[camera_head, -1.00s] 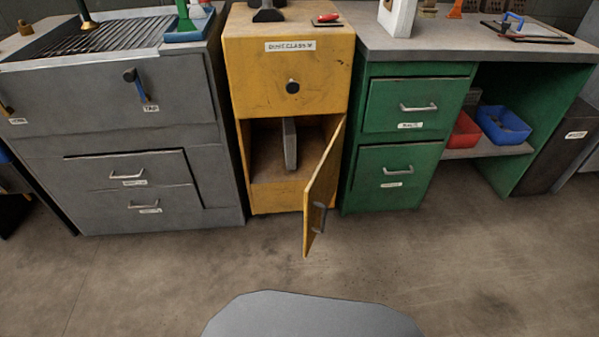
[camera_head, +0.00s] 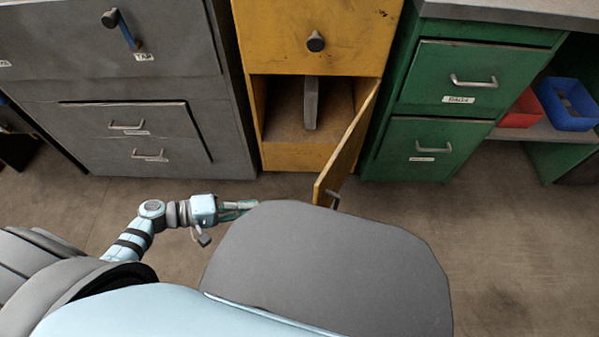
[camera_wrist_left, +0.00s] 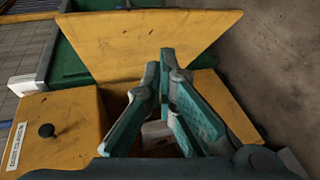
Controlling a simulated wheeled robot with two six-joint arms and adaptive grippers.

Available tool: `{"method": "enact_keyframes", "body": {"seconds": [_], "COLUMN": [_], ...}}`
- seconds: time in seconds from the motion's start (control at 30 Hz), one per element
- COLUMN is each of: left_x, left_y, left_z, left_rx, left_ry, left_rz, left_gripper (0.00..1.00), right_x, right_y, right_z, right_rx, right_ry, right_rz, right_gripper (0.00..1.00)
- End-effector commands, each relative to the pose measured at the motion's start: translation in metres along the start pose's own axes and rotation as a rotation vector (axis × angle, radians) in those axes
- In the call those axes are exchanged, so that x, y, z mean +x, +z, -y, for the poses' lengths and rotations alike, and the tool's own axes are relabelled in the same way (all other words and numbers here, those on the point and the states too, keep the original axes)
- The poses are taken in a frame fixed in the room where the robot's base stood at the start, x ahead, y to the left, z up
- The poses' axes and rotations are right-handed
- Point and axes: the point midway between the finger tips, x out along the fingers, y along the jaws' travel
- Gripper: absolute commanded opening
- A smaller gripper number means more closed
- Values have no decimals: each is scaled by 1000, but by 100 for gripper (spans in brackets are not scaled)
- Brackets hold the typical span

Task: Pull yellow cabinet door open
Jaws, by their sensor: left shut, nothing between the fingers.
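The yellow cabinet (camera_head: 318,157) stands ahead with its lower door (camera_head: 350,146) swung well open toward me on its right side. The door's dark handle (camera_head: 333,199) shows at its outer end, partly hidden by my own body. In the left wrist view the door (camera_wrist_left: 150,42) spans behind the fingers, with the cabinet's knobbed front (camera_wrist_left: 47,130) at left. My left gripper (camera_head: 246,206) is low in front of the cabinet, left of the door, shut and empty. Its fingers (camera_wrist_left: 162,62) show in the wrist view; I cannot tell whether they touch the door. My right gripper is not in view.
A grey upright slab (camera_head: 311,103) stands inside the open compartment. A grey drawer cabinet (camera_head: 100,85) is at left and a green one (camera_head: 420,149) at right, close to the door. Red (camera_head: 522,110) and blue (camera_head: 568,103) bins sit farther right. The floor (camera_head: 520,240) at right is clear.

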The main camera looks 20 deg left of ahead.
Motion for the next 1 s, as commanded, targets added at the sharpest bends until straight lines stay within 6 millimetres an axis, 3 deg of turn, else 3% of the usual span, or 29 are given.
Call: {"method": "enact_keyframes", "body": {"seconds": [0.03,0.1,0.2,0.37,0.73,1.0], "left_x": [-8,-19,-23,-3,73,94], "left_y": [-9,-18,-22,-22,-21,6], "left_z": [-33,-70,-93,-101,-125,-131], "left_rx": [7,15,20,20,16,14], "left_ry": [107,237,317,324,323,319], "left_rz": [5,9,11,12,10,10], "left_gripper": [0,0,0,0,0,0], "right_x": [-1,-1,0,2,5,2], "right_y": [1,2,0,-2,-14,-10], "right_z": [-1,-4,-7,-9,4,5], "right_rx": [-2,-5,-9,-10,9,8], "right_ry": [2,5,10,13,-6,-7], "right_rz": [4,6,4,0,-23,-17], "right_gripper": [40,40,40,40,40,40]}}
